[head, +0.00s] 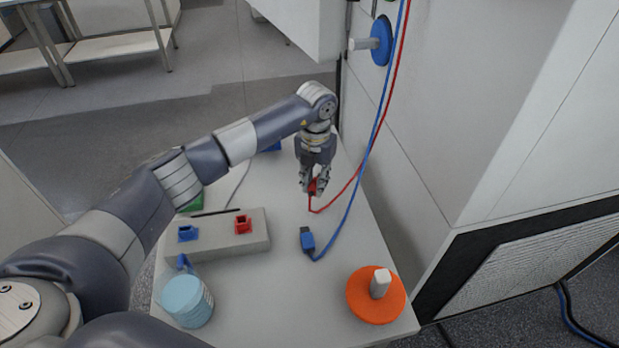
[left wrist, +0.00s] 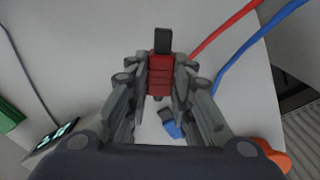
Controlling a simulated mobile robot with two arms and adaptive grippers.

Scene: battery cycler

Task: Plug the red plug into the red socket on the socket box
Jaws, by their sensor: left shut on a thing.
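My left gripper (head: 316,186) is shut on the red plug (head: 313,188) near the far right part of the table. In the left wrist view the red plug (left wrist: 160,76) sits between the two fingers, its black tip pointing away. The grey socket box (head: 225,254) lies on the table, left of and nearer than the gripper. On its top are the red socket (head: 243,224) and a blue socket (head: 188,233). The red cable (head: 346,188) runs from the plug up to the right. My right gripper is not in view.
A blue plug (head: 307,240) with its cable lies on the table (head: 285,300) between the box and the right edge. An orange disc (head: 362,305) with a white post and a light blue cup (head: 187,302) stand at the near end. A white cabinet wall (head: 470,110) rises on the right.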

